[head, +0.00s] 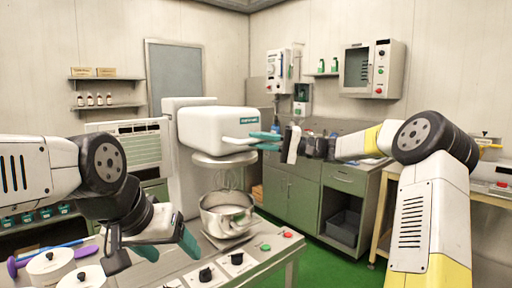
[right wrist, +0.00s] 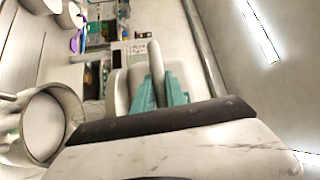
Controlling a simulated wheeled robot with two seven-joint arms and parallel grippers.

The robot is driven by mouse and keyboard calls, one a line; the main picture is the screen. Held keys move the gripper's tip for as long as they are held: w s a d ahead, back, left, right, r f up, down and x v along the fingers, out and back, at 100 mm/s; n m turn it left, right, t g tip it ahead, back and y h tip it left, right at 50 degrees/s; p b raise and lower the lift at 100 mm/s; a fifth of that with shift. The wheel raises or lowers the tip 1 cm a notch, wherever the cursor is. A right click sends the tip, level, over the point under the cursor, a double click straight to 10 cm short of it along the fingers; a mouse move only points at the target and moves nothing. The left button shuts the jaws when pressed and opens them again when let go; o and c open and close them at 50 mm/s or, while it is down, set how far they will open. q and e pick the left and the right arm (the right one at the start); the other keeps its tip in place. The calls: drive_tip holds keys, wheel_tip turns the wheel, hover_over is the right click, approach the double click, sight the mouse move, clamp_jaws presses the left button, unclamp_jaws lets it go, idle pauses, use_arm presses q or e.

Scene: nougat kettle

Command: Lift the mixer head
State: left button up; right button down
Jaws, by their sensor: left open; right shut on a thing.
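The mixer head (head: 213,127) is a white rounded block on a white column (head: 186,180) in the head view. It looks about level. The right wrist view shows the handle (right wrist: 156,65) between the fingers (right wrist: 160,92). My left gripper (head: 166,243) is open and empty, low in front of the bowl, left of it.
The bench's front has black knobs (head: 206,273) and a red button (head: 287,235). White lidded pots (head: 50,266) and a purple utensil (head: 14,266) lie at the left. Green cabinets (head: 290,197) stand behind, with wall boxes above. Green floor is clear at right.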

drive_tip(key=shift+f, duration=0.15)
drive_tip(key=c, duration=1.4)
unclamp_jaws()
drive_tip(key=shift+o, duration=0.2)
drive_tip(key=shift+d, duration=0.15)
drive_tip(key=d+f, duration=0.1)
drive_tip(key=d, duration=0.6)
drive_tip(key=shift+s+d, duration=0.2)
drive_tip(key=shift+s, duration=0.2)
